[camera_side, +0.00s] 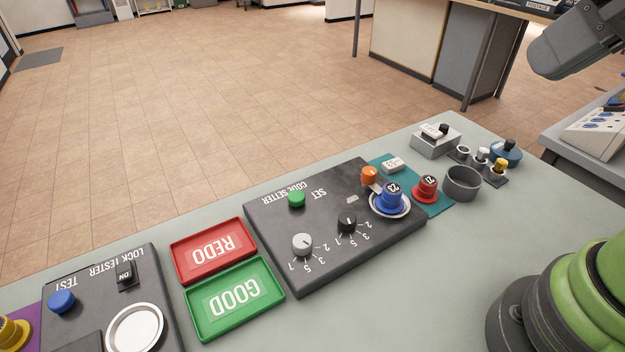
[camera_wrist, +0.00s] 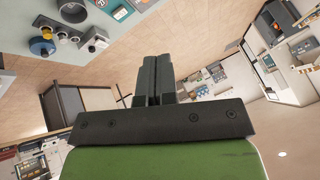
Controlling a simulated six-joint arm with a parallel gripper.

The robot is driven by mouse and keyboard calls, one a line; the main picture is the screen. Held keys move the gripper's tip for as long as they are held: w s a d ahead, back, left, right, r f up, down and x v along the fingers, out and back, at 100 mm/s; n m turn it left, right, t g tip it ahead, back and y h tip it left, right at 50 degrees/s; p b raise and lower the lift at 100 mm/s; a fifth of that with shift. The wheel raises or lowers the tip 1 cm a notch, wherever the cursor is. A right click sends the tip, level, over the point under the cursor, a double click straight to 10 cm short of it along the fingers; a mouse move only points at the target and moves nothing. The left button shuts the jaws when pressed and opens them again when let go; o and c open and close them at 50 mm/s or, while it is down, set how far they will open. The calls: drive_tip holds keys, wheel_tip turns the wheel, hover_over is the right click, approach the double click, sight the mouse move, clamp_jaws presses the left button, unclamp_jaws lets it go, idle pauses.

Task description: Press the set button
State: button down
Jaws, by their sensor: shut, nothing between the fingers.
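The set button is a green round button (camera_side: 296,199) on the black code setter panel (camera_side: 330,262), beside the white lettering SET. It stands at the panel's far left part in the side view. My gripper (camera_wrist: 152,62) shows in the wrist view with its two dark fingers together and nothing between them. The fingers point out over the room, away from the code setter. The fingertips are not seen in the side view, and the green button is not seen in the wrist view, so my gripper is well apart from it.
The panel also carries a grey knob (camera_side: 302,243), a black knob (camera_side: 347,223) and a blue piece (camera_side: 391,195) in a round ring. A red REDO tray (camera_side: 178,268) and a green GOOD tray (camera_side: 199,325) lie to its left. Space above the panel is clear.

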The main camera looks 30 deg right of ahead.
drive_tip(key=w+a+n+g, duration=0.1)
drive_tip(key=w+a, duration=0.1)
drive_tip(key=w, duration=0.5)
drive_tip(key=n+g+h, duration=0.2)
drive_tip(key=n, duration=0.1)
hover_over(296, 194)
drive_tip(key=s, duration=0.4)
wheel_tip(296, 194, down, 13)
drive_tip(key=shift+w+d, duration=0.1)
drive_tip(key=shift+d, duration=0.1)
drive_tip(key=x, duration=0.8)
drive_tip(key=s+x, duration=0.1)
drive_tip(key=x, duration=0.3)
drive_tip(key=shift+a+f, duration=0.1)
drive_tip(key=shift+f, duration=0.95)
